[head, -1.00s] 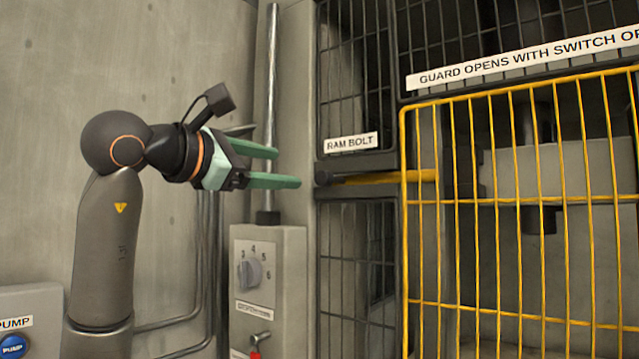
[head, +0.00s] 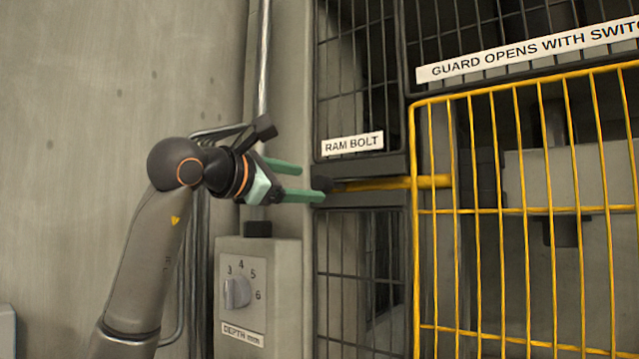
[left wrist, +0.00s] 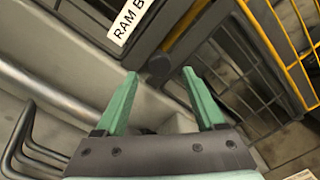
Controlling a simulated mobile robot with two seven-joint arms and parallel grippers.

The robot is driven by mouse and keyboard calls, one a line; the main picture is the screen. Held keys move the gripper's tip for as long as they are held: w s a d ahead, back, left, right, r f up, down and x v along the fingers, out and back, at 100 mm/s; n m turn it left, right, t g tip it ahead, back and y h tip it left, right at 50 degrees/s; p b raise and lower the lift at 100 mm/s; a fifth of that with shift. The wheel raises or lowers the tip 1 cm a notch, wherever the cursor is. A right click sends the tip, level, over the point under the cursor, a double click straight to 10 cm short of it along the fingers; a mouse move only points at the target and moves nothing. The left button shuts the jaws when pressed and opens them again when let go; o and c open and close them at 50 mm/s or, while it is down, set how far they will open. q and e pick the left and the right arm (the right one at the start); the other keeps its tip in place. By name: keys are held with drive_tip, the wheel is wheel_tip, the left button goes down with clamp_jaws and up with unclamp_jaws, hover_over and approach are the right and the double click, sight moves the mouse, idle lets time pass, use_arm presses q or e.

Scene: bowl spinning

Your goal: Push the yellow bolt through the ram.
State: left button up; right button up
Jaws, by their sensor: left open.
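The yellow bolt (head: 385,184) lies level in a slot below the "RAM BOLT" label (head: 352,143). Its dark end (head: 325,185) points left, and its other end reaches behind the yellow guard. The ram appears to be the pale grey block (head: 575,180) behind the guard, right of the bolt's tip. My left gripper (head: 312,182) is open and empty, its green fingers close to the bolt's dark end. In the left wrist view the gripper (left wrist: 160,74) spreads its fingers just short of a dark part beneath the label; contact cannot be told. My right gripper is out of view.
The yellow barred guard (head: 416,260) covers the right side. Dark mesh panels (head: 360,270) lie above and below the bolt. A grey box with a depth dial (head: 237,292) stands below my gripper. A vertical rod (head: 263,70) rises behind the fingers.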

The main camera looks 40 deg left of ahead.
sight(317, 185)
use_arm(q)
drive_tip(key=w, duration=0.5)
drive_tip(key=shift+w+a+p, duration=0.15)
drive_tip(key=shift+a+p, duration=0.05)
drive_tip(key=shift+p, duration=0.15)
clamp_jaws()
idle(1.1)
